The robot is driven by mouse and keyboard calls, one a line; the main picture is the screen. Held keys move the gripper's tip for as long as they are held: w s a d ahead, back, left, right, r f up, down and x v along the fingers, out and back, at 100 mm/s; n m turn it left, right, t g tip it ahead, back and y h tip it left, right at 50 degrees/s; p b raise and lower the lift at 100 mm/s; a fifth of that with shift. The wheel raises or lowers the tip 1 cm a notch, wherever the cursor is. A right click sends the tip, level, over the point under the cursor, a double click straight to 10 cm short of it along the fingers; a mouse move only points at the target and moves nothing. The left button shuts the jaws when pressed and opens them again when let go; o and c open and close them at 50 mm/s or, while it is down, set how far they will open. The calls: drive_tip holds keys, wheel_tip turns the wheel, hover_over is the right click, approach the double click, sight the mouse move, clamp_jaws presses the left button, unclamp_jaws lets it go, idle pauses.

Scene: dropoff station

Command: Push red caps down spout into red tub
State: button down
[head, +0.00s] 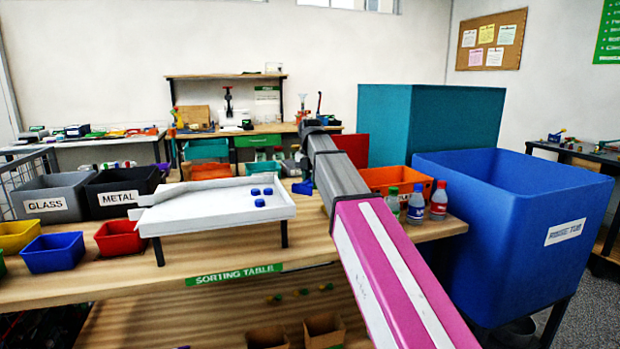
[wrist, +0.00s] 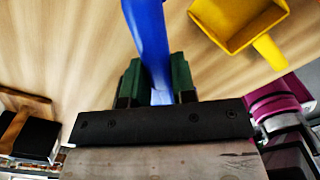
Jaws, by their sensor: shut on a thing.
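The white tray (head: 205,212) stands on legs on the sorting table, its narrow spout (head: 143,207) at the left end. Three blue caps (head: 258,197) lie on its right part; I see no red caps on it. The red tub (head: 119,238) sits on the table by the spout end, and I see no caps in it. In the wrist view my gripper (wrist: 157,85) is shut on a long blue tool (wrist: 146,35), whose far end is out of frame. In the head view the gripper is not clearly visible behind the tray and arm.
A blue tub (head: 53,252) and yellow tub (head: 18,236) stand left of the red tub. Metal (head: 122,197) and glass (head: 43,205) bins are behind. Bottles (head: 416,204) and an orange bin (head: 397,180) are at right. A yellow scoop-like thing (wrist: 238,22) lies near my gripper.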

hover_over(311, 207)
drive_tip(key=shift+s+a+f, duration=0.1)
drive_tip(key=shift+f, duration=1.55)
drive_tip(key=shift+s+f, duration=0.1)
drive_tip(key=shift+f, duration=1.5)
drive_tip(key=shift+f, duration=0.55)
drive_tip(key=c, duration=0.8)
unclamp_jaws()
drive_tip(key=shift+c, duration=0.2)
wheel_tip(311, 207, up, 11)
drive_tip(key=shift+f, duration=0.1)
